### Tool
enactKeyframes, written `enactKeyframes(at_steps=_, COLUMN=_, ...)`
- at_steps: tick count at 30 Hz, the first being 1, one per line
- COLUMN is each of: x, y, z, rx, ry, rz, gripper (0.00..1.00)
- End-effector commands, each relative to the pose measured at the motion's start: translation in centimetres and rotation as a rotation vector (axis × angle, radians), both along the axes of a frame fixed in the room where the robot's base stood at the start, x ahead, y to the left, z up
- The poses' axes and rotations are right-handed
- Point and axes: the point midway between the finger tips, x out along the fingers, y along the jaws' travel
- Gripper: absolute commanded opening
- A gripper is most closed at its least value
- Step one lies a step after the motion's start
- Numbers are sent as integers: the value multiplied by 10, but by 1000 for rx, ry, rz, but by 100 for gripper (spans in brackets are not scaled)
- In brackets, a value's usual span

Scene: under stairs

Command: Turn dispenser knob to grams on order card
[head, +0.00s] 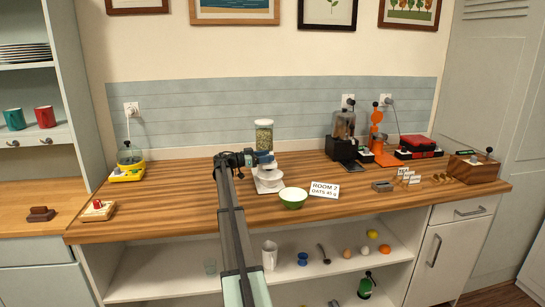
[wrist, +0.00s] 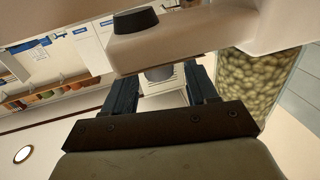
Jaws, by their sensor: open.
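The dispenser (head: 268,181) has a white body and stands on the wooden counter, with a clear canister (head: 264,137) of pale green-brown grains on top. My gripper (head: 251,158) is at its upper left side, just below the canister. In the wrist view my gripper (wrist: 163,80) is open, with a grey round part (wrist: 160,73) seen between or just beyond the fingers. A black tapered piece (wrist: 136,21) sits on the pale body above them. I cannot tell which is the knob, nor read any scale. The order card (head: 324,189) reads "ROOM 2, OATS 45 g".
A yellow appliance (head: 129,167) is at the left. A grinder (head: 342,137), an orange press (head: 377,140) and a red-black case (head: 418,147) stand at the right. The left counter is mostly clear.

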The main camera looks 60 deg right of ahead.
Motion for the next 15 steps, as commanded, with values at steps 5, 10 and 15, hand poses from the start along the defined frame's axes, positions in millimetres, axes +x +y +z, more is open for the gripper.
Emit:
enactKeyframes(at_steps=5, x=-12, y=-19, z=0, rx=0, ry=0, rz=-1, gripper=57)
enactKeyframes(at_steps=10, x=-18, y=-27, z=0, rx=0, ry=0, rz=0, gripper=57)
enactKeyframes(at_steps=15, x=-19, y=-29, z=0, rx=0, ry=0, rz=0, gripper=57)
